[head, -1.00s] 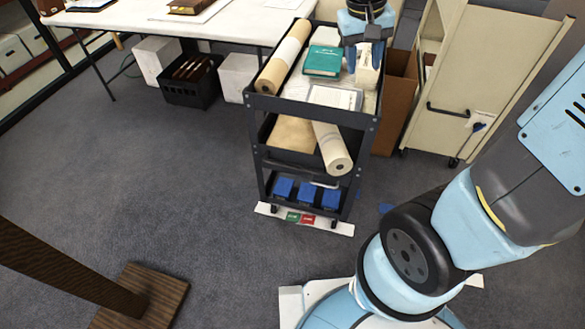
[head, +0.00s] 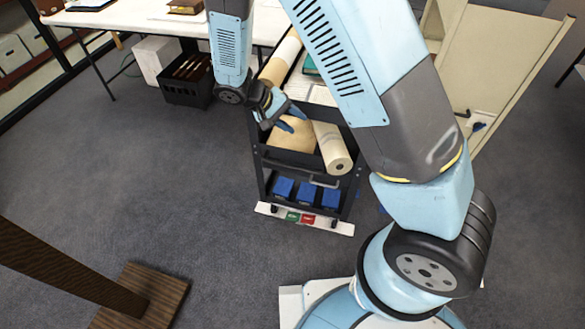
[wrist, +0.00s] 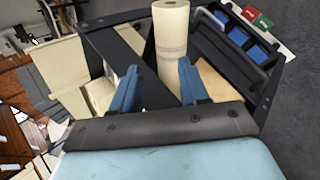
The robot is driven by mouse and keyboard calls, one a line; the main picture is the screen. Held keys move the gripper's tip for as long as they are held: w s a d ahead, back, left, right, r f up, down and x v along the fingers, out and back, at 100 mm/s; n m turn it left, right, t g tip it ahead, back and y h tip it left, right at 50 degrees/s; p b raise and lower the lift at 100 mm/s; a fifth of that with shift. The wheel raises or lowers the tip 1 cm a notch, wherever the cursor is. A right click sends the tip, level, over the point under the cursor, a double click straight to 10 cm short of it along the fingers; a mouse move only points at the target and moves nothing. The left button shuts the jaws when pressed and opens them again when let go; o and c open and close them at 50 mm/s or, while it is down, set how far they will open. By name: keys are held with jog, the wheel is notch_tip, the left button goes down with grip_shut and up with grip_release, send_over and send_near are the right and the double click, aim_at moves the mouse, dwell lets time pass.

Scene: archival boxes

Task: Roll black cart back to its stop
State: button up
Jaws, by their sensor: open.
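The cart carries a pale roll (head: 331,148) on the middle shelf and blue boxes (head: 308,192) at the bottom. A white table (head: 130,22) and black crate (head: 187,85) stand left. A brown wooden post (head: 70,262) is front left. Carpet between is clear.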

jog(key=s+a+f+n+t+h, duration=0.1)
jog(key=a+f+n+t, duration=0.15)
jog(key=f, duration=0.45)
jog(key=s+a+f+n+t+h, duration=0.1)
jog(key=a+f+t+h, duration=0.15)
jog(key=f, duration=0.45)
jog(key=n+t+y, duration=0.1)
jog(key=n+t, duration=0.3)
jog(key=t, duration=0.1)
send_near(294, 168)
jog(key=shift+m, duration=0.25)
jog(key=x, duration=1)
jog(key=shift+w+f, duration=0.45)
grip_shut()
